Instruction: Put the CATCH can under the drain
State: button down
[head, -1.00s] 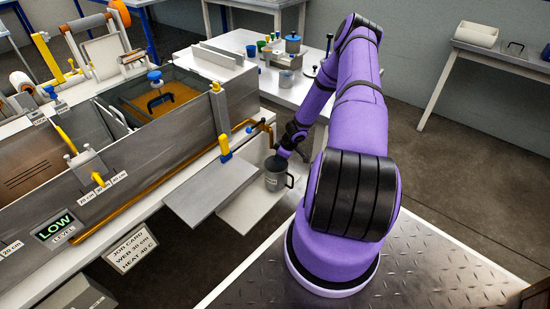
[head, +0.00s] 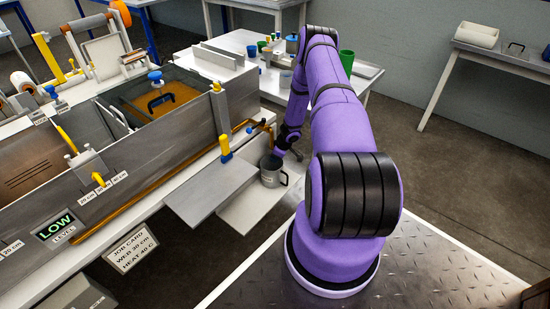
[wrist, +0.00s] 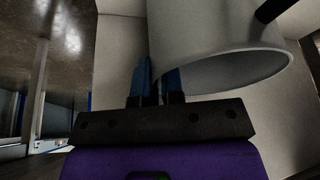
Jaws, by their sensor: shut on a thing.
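The grey CATCH can (head: 270,180) is upright over the low pale shelf (head: 238,218) in the head view; I cannot tell whether it touches the shelf. The copper drain pipe (head: 268,127) ends close above and behind the can. Whether the can's mouth is directly under the outlet is unclear. My gripper (wrist: 158,80) has its blue fingers close together at the can's near side in the wrist view. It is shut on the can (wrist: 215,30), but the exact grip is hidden. In the head view my wrist is just behind the can.
A grey plate (head: 210,187) juts from the bath beside the can, below a yellow-and-blue valve handle (head: 225,145). The white bench (head: 255,85) behind carries cups and small containers. Open floor lies to the right.

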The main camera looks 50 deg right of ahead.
jog(key=c, duration=1.2)
grip_release()
jog(key=shift+c, duration=0.2)
jog(key=v, duration=1.2)
jog(key=shift+d, duration=0.1)
